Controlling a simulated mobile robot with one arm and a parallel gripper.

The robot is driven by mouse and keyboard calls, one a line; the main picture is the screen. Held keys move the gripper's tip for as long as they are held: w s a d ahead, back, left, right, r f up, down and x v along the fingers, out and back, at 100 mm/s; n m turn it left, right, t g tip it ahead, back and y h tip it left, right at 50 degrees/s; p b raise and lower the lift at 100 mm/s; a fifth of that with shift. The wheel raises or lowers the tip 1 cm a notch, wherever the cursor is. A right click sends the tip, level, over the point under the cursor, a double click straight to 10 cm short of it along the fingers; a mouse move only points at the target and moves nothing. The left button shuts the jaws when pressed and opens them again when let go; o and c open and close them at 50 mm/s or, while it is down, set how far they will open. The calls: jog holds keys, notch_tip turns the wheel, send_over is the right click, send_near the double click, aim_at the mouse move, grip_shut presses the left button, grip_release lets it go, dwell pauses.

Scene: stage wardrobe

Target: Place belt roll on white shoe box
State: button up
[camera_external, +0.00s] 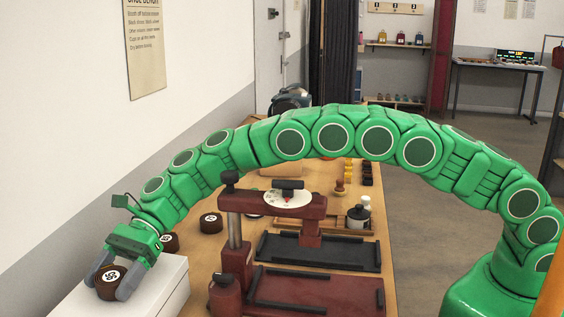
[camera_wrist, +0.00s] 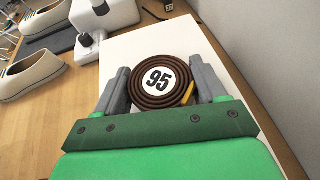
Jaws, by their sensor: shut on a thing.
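The belt roll (camera_external: 109,281) is a brown coil with a round white label; the label reads 95 in the wrist view (camera_wrist: 158,79). My gripper (camera_external: 117,282) is shut on it, with one grey finger on each side, also clear in the wrist view (camera_wrist: 163,88). The white shoe box (camera_external: 168,292) is at the lower left of the external view, directly under the gripper and roll. Its white top fills the area behind the roll in the wrist view (camera_wrist: 122,47). I cannot tell whether the roll touches the box top.
A dark red press (camera_external: 236,250) stands right of the box. Other brown rolls (camera_external: 211,223) lie on the wooden bench behind it. A grey and white wall (camera_external: 60,130) runs close along the left. The wrist view shows cream shoes (camera_wrist: 28,74) and white items at left.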

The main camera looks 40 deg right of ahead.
jog(key=shift+f, duration=0.15)
jog(key=o, duration=1.1)
jog(key=shift+f, duration=0.1)
jog(key=shift+d+r, duration=0.1)
jog(key=shift+r, duration=0.1)
jog(key=v, duration=1.1)
jog(key=shift+w+d+r, duration=0.15)
jog(key=shift+w+d, duration=0.05)
jog(key=shift+d, duration=0.15)
